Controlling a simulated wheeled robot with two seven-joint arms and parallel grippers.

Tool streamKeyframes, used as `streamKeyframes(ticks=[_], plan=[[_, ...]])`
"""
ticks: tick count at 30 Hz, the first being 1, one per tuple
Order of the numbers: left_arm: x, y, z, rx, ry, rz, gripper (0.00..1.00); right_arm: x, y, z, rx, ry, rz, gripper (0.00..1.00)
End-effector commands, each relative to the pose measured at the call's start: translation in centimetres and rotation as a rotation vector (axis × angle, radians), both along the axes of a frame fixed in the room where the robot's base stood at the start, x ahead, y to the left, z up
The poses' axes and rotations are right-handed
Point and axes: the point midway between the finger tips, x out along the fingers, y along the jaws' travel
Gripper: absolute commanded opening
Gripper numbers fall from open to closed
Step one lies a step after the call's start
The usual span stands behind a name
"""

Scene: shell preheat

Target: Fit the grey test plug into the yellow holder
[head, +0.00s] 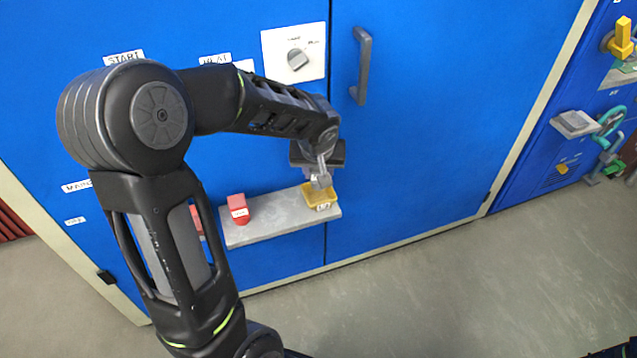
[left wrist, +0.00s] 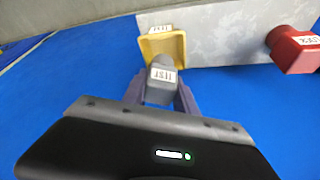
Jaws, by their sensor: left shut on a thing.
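My left gripper (left wrist: 162,95) is shut on the grey test plug (left wrist: 161,82), which carries a white TEST label. The yellow holder (left wrist: 170,46) is an open-fronted piece on the grey shelf, with its own white label. In the left wrist view the plug's far end overlaps the holder's near side; I cannot tell whether it is inside or just in front. In the head view the left gripper (head: 321,172) is at the yellow holder (head: 321,197), and the plug is hard to tell from the fingers. My right gripper is not in view.
The grey shelf (head: 270,222) juts from the blue cabinet. A red labelled block (head: 238,208) stands on it, left of the holder in the head view. A dial panel (head: 294,53) and a door handle (head: 362,67) are above. The floor in front is clear.

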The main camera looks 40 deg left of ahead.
Motion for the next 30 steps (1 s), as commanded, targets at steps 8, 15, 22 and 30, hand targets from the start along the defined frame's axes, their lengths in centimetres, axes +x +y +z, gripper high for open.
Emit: streamKeyframes(ticks=[8,15,22,30], plan=[[0.0,0.0,-0.4,-0.001,0.001,0.000,0.00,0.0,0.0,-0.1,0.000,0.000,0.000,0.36],[-0.1,0.0,-3.5,-0.001,0.003,-0.001,0.00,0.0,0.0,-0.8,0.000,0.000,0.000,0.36],[0.0,0.0,-3.7,-0.001,0.000,0.000,0.00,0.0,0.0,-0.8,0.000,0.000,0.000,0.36],[0.0,0.0,-4.2,0.000,0.000,0.001,0.00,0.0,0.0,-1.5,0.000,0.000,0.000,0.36]])
